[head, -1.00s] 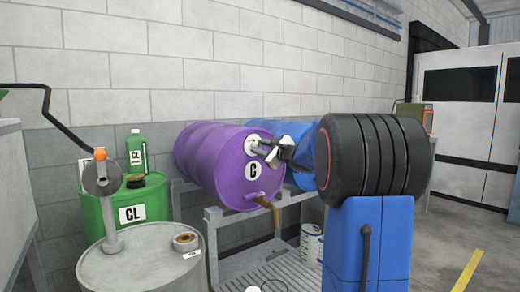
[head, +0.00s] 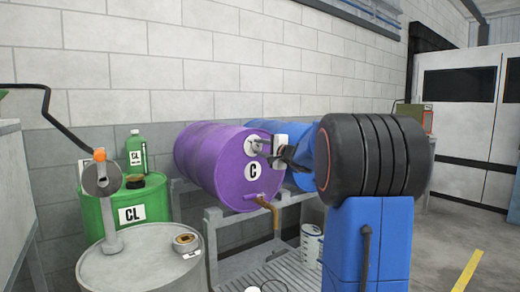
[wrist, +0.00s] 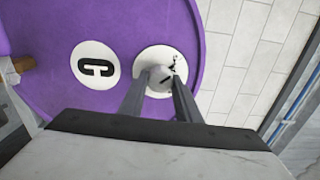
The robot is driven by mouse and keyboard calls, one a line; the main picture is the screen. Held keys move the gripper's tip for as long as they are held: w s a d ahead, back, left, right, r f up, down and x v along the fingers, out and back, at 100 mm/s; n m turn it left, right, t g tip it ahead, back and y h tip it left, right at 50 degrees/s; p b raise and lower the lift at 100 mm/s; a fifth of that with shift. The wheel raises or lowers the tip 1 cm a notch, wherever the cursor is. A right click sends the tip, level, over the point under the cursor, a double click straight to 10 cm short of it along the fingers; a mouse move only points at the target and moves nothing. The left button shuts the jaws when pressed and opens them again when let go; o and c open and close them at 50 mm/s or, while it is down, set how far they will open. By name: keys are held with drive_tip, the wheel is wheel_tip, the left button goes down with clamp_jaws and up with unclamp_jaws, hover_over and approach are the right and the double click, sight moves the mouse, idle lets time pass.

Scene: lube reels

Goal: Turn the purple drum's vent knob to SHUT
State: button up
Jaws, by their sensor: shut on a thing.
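The purple drum (head: 215,163) lies on its side on a grey rack, with a white round C label (head: 253,171) on its end face. Its end also fills much of the wrist view (wrist: 120,25). The vent knob (wrist: 158,84) is a small grey round knob with a dark line, on a white dial plate (wrist: 155,54). The dial's small black marks are too small to read and partly covered. My gripper (wrist: 161,77) has one finger on each side of the knob and is shut on it. In the head view my gripper (head: 266,150) hides part of the dial.
A blue drum (head: 297,178) lies right beside the purple one. A brown tap (head: 268,203) juts from the purple drum's lower front. A green CL drum (head: 105,211) and a grey drum (head: 145,262) with a pump stand at left.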

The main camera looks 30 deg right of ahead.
drive_tip(key=shift+f+n, duration=0.1)
drive_tip(key=shift+n, duration=0.3)
drive_tip(key=o, duration=1.1)
drive_tip(key=shift+c, duration=0.2)
drive_tip(key=s, duration=1.7)
drive_tip(key=shift+s+d, duration=0.2)
drive_tip(key=shift+d, duration=0.1)
